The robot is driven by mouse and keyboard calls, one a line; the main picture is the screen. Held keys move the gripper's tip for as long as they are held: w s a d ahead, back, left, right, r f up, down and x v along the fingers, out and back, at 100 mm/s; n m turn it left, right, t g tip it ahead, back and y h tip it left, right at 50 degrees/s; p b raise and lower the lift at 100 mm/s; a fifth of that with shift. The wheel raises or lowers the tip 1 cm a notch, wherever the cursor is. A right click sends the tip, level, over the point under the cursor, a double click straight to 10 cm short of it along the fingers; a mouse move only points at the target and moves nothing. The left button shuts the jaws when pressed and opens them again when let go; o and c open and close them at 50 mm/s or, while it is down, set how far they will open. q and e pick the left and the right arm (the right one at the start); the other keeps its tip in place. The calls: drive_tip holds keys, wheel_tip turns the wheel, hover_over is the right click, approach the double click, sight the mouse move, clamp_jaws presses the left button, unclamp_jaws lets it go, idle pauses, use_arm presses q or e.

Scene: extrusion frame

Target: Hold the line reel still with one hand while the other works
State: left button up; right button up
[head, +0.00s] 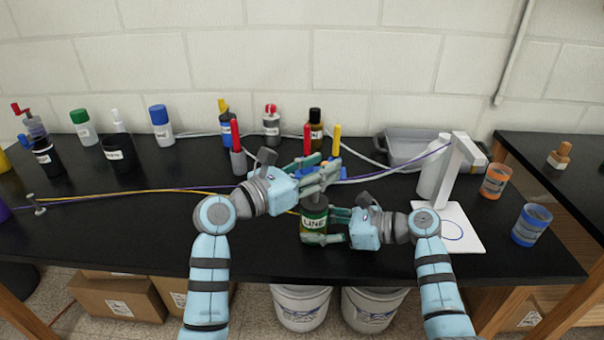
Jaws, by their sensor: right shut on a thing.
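The line reel (314,223) is a dark green cylinder with a "LINE" label, upright near the middle of the black bench. My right gripper (322,226) comes in from the right and is shut on the reel's body, with fingers at its upper and lower parts. My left gripper (326,172) is just above the reel, fingers pointing right. Purple and yellow lines (130,192) run along the bench from the left towards the grippers.
Behind my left gripper stand red and yellow handled tools (337,140) and several bottles (271,124). A metal post (37,205) stands at left. A white stand (463,170), an orange cup (494,181) and a blue cup (531,225) are at right. The front left bench is clear.

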use_arm(q)
drive_tip(key=v, duration=1)
drive_tip(key=w+a+r+m+g+h, duration=0.25)
drive_tip(key=w+g, duration=0.25)
drive_tip(key=w, duration=0.3)
drive_tip(key=d+f+m+g, duration=0.1)
drive_tip(key=d, duration=0.3)
drive_tip(key=d+f+m+g+h, duration=0.1)
drive_tip(key=d, duration=0.2)
drive_tip(key=d+f+m+g, duration=0.1)
drive_tip(key=d, duration=0.3)
drive_tip(key=shift+s+d+h, duration=0.15)
drive_tip(key=shift+d+h, duration=0.1)
drive_tip(key=shift+d, duration=0.05)
drive_tip(key=shift+f, duration=0.1)
clamp_jaws()
